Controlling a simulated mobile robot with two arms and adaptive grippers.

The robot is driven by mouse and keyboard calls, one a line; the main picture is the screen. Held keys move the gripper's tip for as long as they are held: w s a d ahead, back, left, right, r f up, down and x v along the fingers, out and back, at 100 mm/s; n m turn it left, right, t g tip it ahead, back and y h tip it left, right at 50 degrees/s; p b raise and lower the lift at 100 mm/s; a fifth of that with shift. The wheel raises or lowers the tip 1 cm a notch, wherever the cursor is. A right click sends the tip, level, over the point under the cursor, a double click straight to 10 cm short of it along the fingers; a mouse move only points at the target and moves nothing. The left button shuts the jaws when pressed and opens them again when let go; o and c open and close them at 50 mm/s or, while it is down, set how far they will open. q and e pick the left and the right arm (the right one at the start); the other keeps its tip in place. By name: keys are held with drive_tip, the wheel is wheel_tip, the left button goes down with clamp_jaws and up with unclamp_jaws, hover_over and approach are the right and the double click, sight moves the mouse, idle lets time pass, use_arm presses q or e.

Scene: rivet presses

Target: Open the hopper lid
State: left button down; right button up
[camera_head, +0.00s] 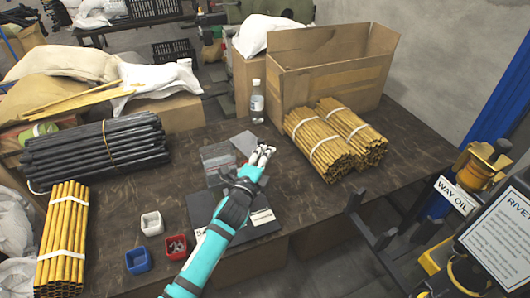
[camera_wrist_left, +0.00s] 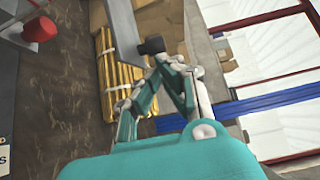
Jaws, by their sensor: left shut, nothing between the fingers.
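My left gripper (camera_head: 264,153) reaches over the middle of the table from the front. Its fingers look closed and hold nothing. In the left wrist view the fingers (camera_wrist_left: 158,58) come together beside a grey flat panel (camera_wrist_left: 122,30), which may be the hopper lid. A dark block shows at the fingertips; I cannot tell whether it is a fingertip or a knob, or whether they touch the panel. In the head view a grey plate (camera_head: 243,142) lies or stands just behind the gripper, and a greyish clear box (camera_head: 217,158) is to its left. My right gripper is not seen.
A dark base (camera_head: 262,221) is partly hidden under my left arm. Bundles of yellow tubes (camera_head: 318,150) lie right of the gripper, by a bottle (camera_head: 257,102) and an open carton (camera_head: 330,82). White (camera_head: 152,223), blue (camera_head: 138,260) and red (camera_head: 176,246) bins stand at left.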

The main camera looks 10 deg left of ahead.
use_arm(q)
drive_tip(key=w, duration=0.1)
drive_tip(key=w+d+b, duration=0.1)
drive_tip(key=shift+w, duration=0.4)
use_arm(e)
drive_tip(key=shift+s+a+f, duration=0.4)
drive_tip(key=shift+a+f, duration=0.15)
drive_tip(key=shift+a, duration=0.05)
use_arm(q)
drive_tip(key=shift+s, duration=0.1)
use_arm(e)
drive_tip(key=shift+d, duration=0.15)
